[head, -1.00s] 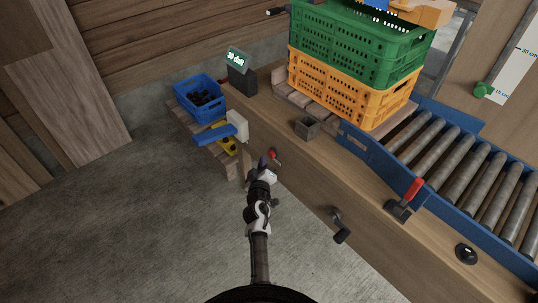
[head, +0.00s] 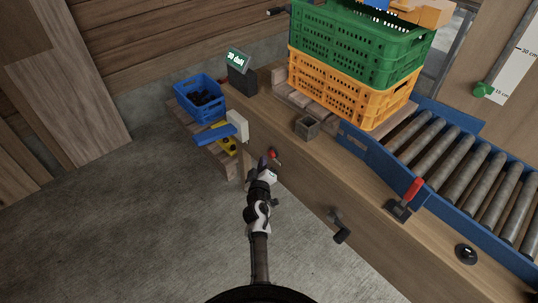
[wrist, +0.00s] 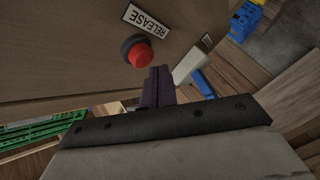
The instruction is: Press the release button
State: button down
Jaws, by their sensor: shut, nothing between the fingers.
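The red release button (wrist: 138,53) sits in a dark round collar on the wooden front panel, beside a white label reading RELEASE (wrist: 146,20). In the head view the button (head: 274,154) shows as a small red dot on the bench front. My gripper (head: 266,164) is just left of and below it there. In the wrist view my gripper's fingertips (wrist: 160,72) are together and empty, just below and right of the button. A small gap shows between them in the picture; I cannot tell the distance in depth.
A blue lever (head: 222,133) on a white block juts out left of the button. A crank handle (head: 340,227) sticks out of the bench front to the right. A blue crate (head: 185,104) stands at left. Open concrete floor lies at lower left.

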jog(key=shift+w+d, duration=0.1)
jog(key=shift+w+d, duration=0.2)
jog(key=shift+d, duration=0.1)
jog(key=shift+w+d+p, duration=0.2)
jog(key=shift+d+p, duration=0.1)
dwell(0.6)
jog(key=shift+a, duration=0.1)
jog(key=shift+s+a+b, duration=0.45)
jog(key=shift+s+a, duration=0.05)
jog(key=shift+a, duration=0.1)
jog(key=s+a+b, duration=0.2)
jog(key=a, duration=0.1)
jog(key=s+a+b, duration=0.1)
jog(key=shift+s+a+b, duration=0.25)
jog(key=shift+a+b, duration=0.1)
jog(key=shift+a, duration=0.05)
